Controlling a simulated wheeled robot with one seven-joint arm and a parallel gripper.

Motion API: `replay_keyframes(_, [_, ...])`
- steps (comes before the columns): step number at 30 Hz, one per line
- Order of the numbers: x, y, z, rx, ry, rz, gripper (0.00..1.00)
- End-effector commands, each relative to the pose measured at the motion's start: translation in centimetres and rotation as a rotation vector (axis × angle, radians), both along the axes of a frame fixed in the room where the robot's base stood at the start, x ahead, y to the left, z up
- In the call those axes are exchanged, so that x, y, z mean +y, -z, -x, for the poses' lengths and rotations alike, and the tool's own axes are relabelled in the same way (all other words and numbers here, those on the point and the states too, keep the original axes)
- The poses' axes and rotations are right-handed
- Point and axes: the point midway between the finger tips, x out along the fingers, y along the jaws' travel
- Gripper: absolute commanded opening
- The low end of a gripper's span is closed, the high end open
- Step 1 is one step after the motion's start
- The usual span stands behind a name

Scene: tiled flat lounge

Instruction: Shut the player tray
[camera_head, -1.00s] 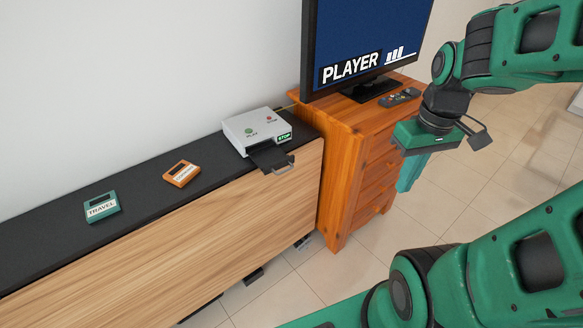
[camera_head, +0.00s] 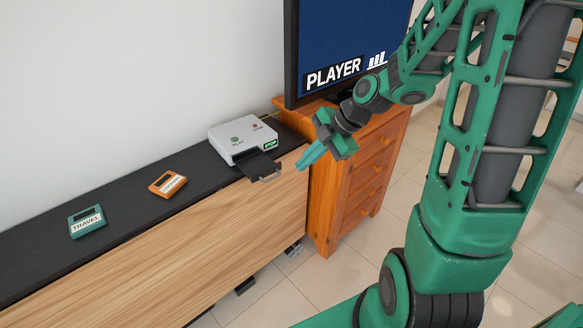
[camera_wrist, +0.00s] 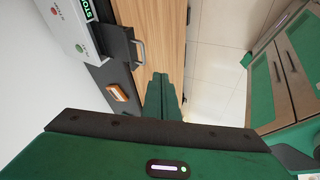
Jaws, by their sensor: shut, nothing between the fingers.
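The player (camera_head: 242,139) is a light grey box with a green PLAY button, a red button and a green STOP label, on the dark top of the cabinet. Its black tray (camera_head: 260,166) sticks out at the front, with a grey handle at its end over the cabinet edge. My gripper (camera_head: 303,166) is shut and empty, just right of the tray handle and apart from it. In the wrist view the player (camera_wrist: 72,22) is at the top left, the handle (camera_wrist: 139,52) stands out from it, and my closed fingers (camera_wrist: 161,80) are below the handle.
A teal TRAVEL cassette (camera_head: 87,221) and an orange cassette (camera_head: 167,184) lie on the cabinet top (camera_head: 130,193) to the left. A wooden drawer unit (camera_head: 345,190) with a screen (camera_head: 345,45) stands close behind my gripper. Tiled floor lies in front.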

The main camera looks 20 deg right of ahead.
Motion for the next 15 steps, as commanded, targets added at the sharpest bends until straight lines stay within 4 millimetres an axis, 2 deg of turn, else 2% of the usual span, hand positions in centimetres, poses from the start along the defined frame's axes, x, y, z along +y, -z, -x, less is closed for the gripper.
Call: replay_keyframes(15, [3.8,7.3,-2.6,0.007,0.0,-0.002,0.0])
